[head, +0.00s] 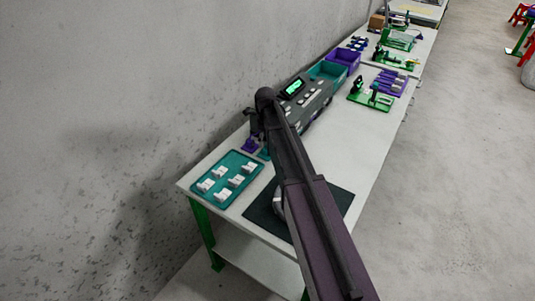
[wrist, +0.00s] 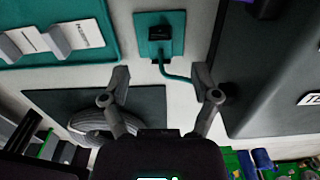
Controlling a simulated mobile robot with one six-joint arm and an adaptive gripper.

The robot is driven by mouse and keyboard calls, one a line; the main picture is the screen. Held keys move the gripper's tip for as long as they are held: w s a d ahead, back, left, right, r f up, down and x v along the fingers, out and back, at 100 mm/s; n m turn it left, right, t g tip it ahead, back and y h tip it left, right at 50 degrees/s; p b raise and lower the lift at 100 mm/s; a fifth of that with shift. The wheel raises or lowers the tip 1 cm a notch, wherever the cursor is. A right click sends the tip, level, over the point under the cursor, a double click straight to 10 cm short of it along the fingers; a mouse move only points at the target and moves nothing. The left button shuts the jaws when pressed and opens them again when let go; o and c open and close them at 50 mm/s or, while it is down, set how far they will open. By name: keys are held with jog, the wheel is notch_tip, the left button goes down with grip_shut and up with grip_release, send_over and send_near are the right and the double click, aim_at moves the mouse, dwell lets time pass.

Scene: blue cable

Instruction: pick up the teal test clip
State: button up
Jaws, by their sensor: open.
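In the wrist view, a small black clip (wrist: 159,33) sits on a square teal stand (wrist: 143,47), with a teal lead (wrist: 172,75) curving right toward the grey tester (wrist: 265,70). I take this to be the teal test clip. My gripper (wrist: 161,84) is open and empty, its two fingers spread either side of the lead in the picture. I cannot tell its height above the table. In the head view, my gripper (head: 254,128) is by the near end of the tester (head: 306,103). A bit of the teal stand (head: 264,155) shows below it; the clip is hidden there.
A teal tray (head: 215,205) with several white parts lies at the table's near left. A dark mat (head: 338,202) carries a grey coil (wrist: 92,122). A small purple stand (head: 249,146) is beside the teal one. Bins (head: 328,70) stand behind the tester, against the wall.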

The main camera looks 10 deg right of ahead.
aim_at(266, 148)
dwell(0.4)
jog(key=shift+f+b, duration=2.6)
jog(key=c, duration=0.8)
